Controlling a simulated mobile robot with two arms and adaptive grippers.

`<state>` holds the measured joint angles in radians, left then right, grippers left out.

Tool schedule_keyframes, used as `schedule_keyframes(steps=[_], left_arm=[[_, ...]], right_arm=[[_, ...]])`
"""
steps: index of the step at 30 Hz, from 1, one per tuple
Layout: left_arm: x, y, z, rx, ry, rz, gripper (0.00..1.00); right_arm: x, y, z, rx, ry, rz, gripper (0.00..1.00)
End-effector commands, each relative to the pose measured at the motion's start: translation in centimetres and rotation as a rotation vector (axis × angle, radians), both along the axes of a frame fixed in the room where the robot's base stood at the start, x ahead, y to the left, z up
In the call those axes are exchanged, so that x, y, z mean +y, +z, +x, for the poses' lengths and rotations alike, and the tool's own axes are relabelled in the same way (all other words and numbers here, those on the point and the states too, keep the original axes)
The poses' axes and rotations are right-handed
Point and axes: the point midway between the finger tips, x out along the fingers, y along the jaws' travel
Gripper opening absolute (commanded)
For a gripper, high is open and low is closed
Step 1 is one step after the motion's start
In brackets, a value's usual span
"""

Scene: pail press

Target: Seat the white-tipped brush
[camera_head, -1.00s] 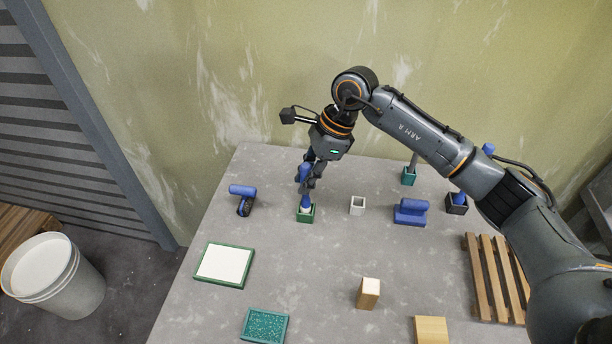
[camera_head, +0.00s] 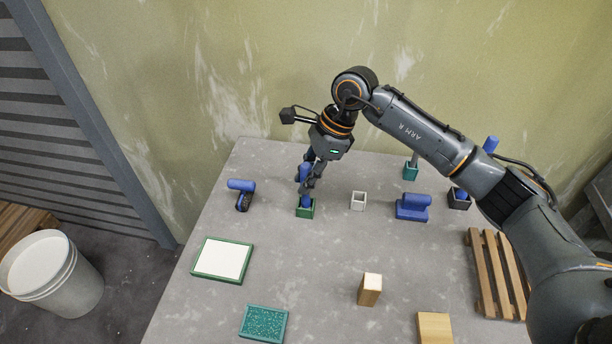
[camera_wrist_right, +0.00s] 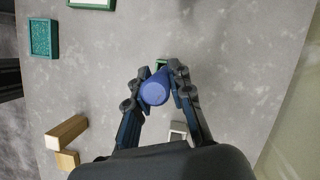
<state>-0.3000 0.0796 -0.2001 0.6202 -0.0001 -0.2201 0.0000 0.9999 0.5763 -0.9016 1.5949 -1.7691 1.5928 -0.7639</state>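The brush (camera_head: 306,201) has a blue handle and stands upright in the small green square cup (camera_head: 305,212) at the back left of the table. Its tip is hidden inside the cup. My right gripper (camera_head: 307,182) is above the cup with its fingers around the handle, shut on it. In the right wrist view the round end of the handle (camera_wrist_right: 155,91) sits between the fingers, with part of the green cup (camera_wrist_right: 162,63) behind. My left gripper is not in view.
An empty pale cup (camera_head: 358,201) stands right of the green cup. A blue-handled tool (camera_head: 241,187) lies left, a blue block tool (camera_head: 412,208) right. A teal cup (camera_head: 410,172) and black cup (camera_head: 459,200) hold tools. A white pad (camera_head: 222,259), teal pad (camera_head: 264,323) and wooden blocks lie nearer.

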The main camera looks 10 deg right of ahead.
Motion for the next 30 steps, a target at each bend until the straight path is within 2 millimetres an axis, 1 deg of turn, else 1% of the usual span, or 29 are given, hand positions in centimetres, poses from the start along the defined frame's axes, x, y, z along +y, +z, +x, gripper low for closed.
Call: schedule_keyframes(steps=[1, 2, 3, 4, 12, 16, 20, 27, 30], left_arm=[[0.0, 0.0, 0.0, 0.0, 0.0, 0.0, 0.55], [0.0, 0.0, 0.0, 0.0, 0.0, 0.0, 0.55], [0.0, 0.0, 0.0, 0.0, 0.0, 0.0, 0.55], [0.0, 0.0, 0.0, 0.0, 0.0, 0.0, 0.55], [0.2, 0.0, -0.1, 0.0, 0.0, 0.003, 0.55], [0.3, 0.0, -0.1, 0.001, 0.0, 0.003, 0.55], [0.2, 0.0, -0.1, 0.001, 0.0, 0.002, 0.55], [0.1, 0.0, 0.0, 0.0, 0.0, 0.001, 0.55], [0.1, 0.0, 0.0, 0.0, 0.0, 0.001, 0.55]], right_arm=[[0.0, 0.0, 0.0, 0.0, 0.0, 0.0, 0.31], [0.0, 0.0, 0.0, 0.001, 0.0, 0.0, 0.37], [0.0, 0.0, 0.0, 0.001, 0.0, 0.0, 0.45], [0.0, 0.0, 0.0, 0.001, 0.0, 0.0, 0.47], [0.0, 0.0, 0.0, 0.001, 0.0, 0.0, 0.47], [-0.3, 0.8, 0.1, -0.002, -0.001, -0.001, 0.47], [-1.2, 2.8, 0.2, -0.004, -0.003, -0.001, 0.47], [-3.2, 7.5, 0.2, -0.002, -0.002, 0.0, 0.47], [-3.9, 9.1, 0.2, -0.002, -0.002, 0.0, 0.47]])
